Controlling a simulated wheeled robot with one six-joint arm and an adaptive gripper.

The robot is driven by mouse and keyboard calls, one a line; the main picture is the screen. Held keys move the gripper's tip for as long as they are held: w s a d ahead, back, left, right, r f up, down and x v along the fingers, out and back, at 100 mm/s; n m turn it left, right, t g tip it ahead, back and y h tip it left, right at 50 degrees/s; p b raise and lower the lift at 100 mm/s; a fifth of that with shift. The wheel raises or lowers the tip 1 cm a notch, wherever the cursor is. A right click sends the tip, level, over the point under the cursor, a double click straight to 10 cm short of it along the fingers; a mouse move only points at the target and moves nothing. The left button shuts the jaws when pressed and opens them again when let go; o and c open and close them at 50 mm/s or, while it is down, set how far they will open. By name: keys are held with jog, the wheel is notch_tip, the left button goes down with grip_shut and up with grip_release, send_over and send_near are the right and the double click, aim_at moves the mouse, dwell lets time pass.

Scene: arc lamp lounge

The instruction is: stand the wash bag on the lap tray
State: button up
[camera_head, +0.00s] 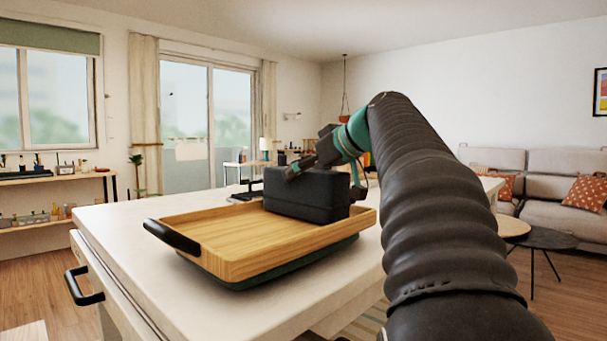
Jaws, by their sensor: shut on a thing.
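The wash bag (305,197) is a dark grey, box-shaped bag. It is upright over the right rear part of the lap tray (225,241), with its lower edge at the tray's floor; I cannot tell whether it bears on it. The lap tray is light wood with a black handle at its left end and a dark green base, and it lies on a white-topped counter. My gripper (300,168) is at the top of the bag, shut on it. The bag and my arm hide much of the fingers and the tray's far right corner.
The white counter top (130,240) is clear to the left of the tray and in front of it. Small dark items (247,190) stand behind the tray. A round dark side table (540,238) and a sofa (570,185) are at the right, beyond my arm.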

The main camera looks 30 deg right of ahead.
jog(key=shift+f, duration=0.1)
jog(key=o, duration=1.5)
jog(key=v, duration=1.2)
jog(key=shift+p, duration=0.3)
